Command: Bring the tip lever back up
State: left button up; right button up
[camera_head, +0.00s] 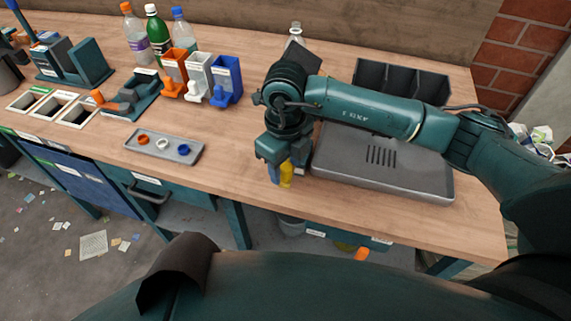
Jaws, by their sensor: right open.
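An orange handle (361,253) shows below the front edge of the bench, under the grey tray and near a small white label. It looks like the tip lever, but its mount is hard to make out. A smaller orange-ended part (98,97) sticks out of a teal device at the left of the bench. My right gripper (279,174) points down at the bench's front edge, left of the grey tray. It is open, with blue and yellow at its fingertips; I cannot tell whether these are finger parts. It is apart from the orange handle. My left gripper is not in view.
The grey tray (385,185) with a slotted middle lies under my right arm. A small tray (164,146) with rings, orange, white and blue dispensers (200,77) and several bottles (158,35) stand to the left. A dark bin (401,80) stands behind. Paper scraps litter the floor.

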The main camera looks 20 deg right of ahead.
jog(key=shift+f, duration=0.75)
jog(key=shift+c, duration=0.4)
grip_shut()
